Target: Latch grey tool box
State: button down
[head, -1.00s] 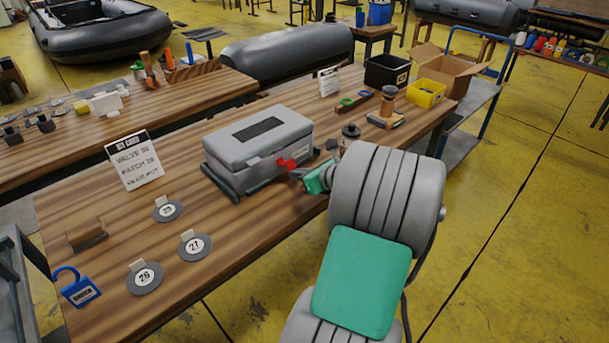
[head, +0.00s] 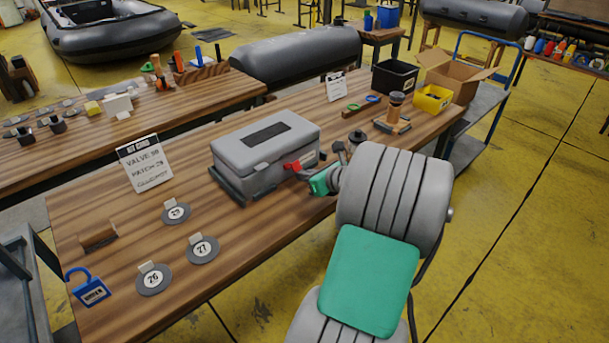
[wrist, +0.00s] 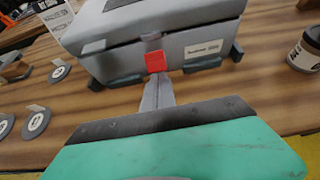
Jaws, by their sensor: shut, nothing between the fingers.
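The grey tool box (head: 265,150) stands on the wooden workbench in the head view, its lid down on its body. In the wrist view the tool box (wrist: 115,62) fills the upper middle, with a red latch (wrist: 155,61) on its front face. The red latch (head: 292,166) also shows in the head view at the box's right side. My gripper (wrist: 158,82) is shut and empty, its fingertips right at the lower edge of the red latch. I cannot tell whether they touch it. In the head view my gripper (head: 309,177) is partly hidden by my arm.
Round grey tags (head: 203,249) lie on the workbench (head: 120,270) left of the box, with a blue padlock (head: 88,287) and a card (head: 145,163). A dark jar (wrist: 304,52) stands right of the box. Black (head: 395,76) and yellow bins (head: 432,98) are at the far end.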

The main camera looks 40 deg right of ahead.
jog(key=shift+w+r+p, duration=0.1)
jog(key=shift+r+p, duration=0.45)
jog(key=shift+w+r+p, duration=0.15)
jog(key=shift+r+p, duration=0.45)
jog(key=shift+p, duration=0.25)
jog(key=shift+r, duration=0.1)
jog(key=shift+w, duration=0.1)
